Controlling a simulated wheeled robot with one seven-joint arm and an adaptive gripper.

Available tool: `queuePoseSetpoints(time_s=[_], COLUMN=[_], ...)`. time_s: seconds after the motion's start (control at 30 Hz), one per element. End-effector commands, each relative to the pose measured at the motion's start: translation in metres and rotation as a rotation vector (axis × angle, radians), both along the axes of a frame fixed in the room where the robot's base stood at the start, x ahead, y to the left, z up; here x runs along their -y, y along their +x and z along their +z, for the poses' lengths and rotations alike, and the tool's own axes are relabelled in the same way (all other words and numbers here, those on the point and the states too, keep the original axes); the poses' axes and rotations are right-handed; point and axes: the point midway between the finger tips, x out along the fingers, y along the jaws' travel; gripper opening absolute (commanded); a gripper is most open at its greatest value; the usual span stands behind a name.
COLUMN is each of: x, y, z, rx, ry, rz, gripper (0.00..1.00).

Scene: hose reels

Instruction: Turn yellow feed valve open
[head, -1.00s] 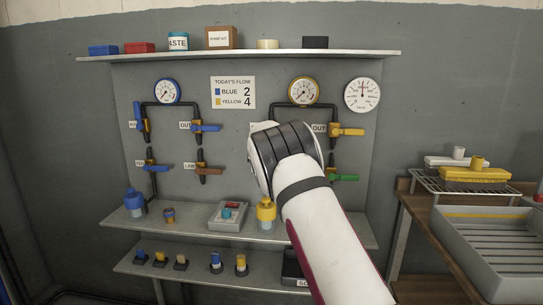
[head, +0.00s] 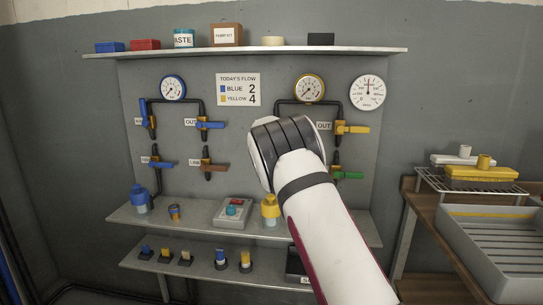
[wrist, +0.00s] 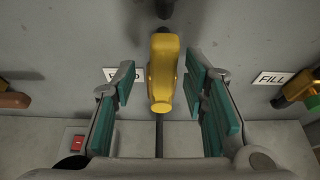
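The yellow feed valve's handle (wrist: 162,75) is in the middle of the wrist view, its rounded end toward me. A label (wrist: 118,75) beside it is partly covered by my left finger. My gripper (wrist: 160,88) is open, with one teal-padded finger on each side of the handle. A gap shows on both sides, so neither finger appears to touch it. In the head view my forearm and wrist hide this valve and my fingers.
The yellow OUT handle (head: 352,129) and green FILL handle (head: 348,175) are close on the right. A yellow-topped bottle (head: 270,208) and button box (head: 232,212) stand on the shelf below. A shelf (head: 250,51) runs above.

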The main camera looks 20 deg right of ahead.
Motion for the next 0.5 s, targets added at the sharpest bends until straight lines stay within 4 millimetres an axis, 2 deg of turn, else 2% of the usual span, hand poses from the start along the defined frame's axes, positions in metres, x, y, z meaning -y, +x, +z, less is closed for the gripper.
queuePoseSetpoints(time_s=[0.5], x=[-0.037], y=[-0.062], z=[0.03], rx=[-0.001], ry=[0.0], rz=[0.001], gripper=[0.4])
